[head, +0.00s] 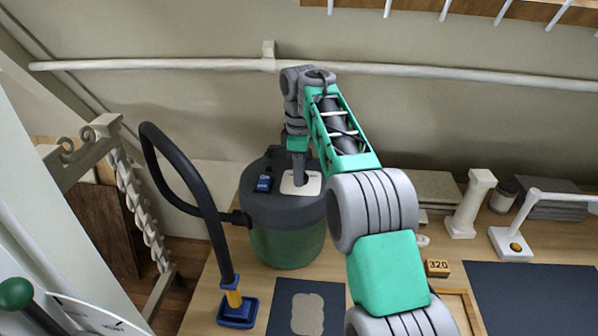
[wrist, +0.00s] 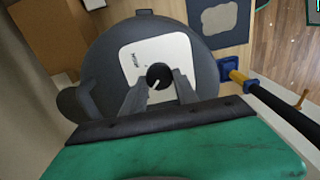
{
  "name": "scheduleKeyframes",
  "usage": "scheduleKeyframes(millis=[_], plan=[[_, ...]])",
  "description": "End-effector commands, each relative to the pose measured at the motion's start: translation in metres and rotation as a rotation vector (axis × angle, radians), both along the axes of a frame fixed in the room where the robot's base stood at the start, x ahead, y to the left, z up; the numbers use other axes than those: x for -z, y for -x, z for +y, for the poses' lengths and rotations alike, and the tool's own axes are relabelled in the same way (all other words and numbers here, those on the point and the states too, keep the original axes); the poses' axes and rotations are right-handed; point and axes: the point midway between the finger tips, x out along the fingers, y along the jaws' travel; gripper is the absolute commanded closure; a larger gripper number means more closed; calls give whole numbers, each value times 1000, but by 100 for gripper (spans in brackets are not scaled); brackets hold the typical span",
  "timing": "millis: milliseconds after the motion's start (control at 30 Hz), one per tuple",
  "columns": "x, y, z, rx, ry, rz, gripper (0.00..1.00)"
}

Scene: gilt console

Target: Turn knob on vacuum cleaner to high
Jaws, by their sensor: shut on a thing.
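The vacuum cleaner is a round canister with a green body (head: 288,248) and a dark grey lid (wrist: 105,75), standing on the table below my arm. A white plate (wrist: 180,52) on the lid carries a black knob (wrist: 159,72) with a pale pointer line, which points to the lower left in the wrist view. A small printed word, seemingly HIGH, is on the plate to the knob's upper left. My gripper (wrist: 160,84) reaches down from above and is shut on the knob, one finger on each side. In the head view my gripper (head: 299,170) hides the knob.
A black hose (head: 190,185) arches left of the canister to a blue floor nozzle (head: 238,312). A blue switch (head: 264,183) is on the lid. A dark mat (head: 308,308) lies in front; a white lamp (head: 513,243) and a 320 block (head: 437,267) stand right.

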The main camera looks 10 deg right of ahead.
Motion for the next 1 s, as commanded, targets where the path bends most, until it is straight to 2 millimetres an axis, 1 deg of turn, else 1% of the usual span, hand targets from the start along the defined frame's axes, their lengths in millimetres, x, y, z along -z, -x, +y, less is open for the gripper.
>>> scheduleKeyframes(millis=[167, 367, 1000], plan=[[0, 0, 0, 42, 0, -1, 100], [0, -1, 0, 153, 0, -1, 100], [-2, -3, -2, 741, -1, -1, 100]])
